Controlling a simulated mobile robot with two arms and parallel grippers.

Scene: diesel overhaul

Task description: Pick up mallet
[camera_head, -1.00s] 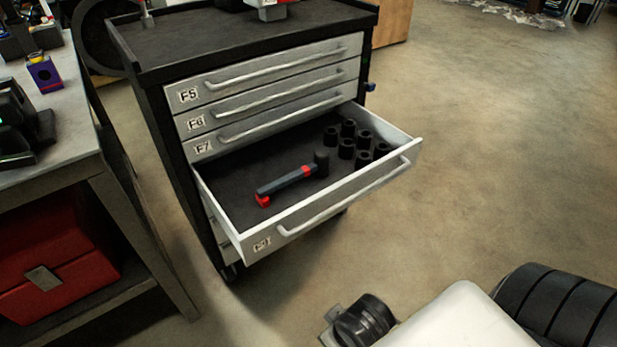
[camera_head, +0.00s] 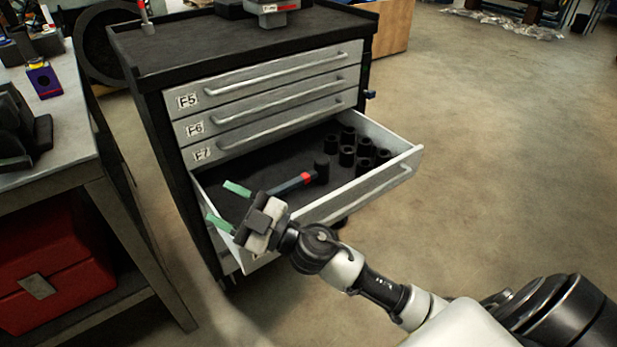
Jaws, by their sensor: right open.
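The mallet (camera_head: 296,183) lies in the open drawer (camera_head: 381,186) of the tool cabinet. Its dark head is toward the right and a red band shows beside it. My right gripper (camera_head: 226,205) is open and empty, with green-tipped fingers pointing left. In the picture it overlaps the drawer's left front corner, near the handle end. I cannot tell its height above the drawer. My left gripper is not in view.
Several black sockets (camera_head: 364,165) stand in the drawer's right part. Closed drawers (camera_head: 265,105) lie above it. A workbench (camera_head: 72,125) with a red toolbox (camera_head: 48,262) below stands at the left. The floor at right is clear.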

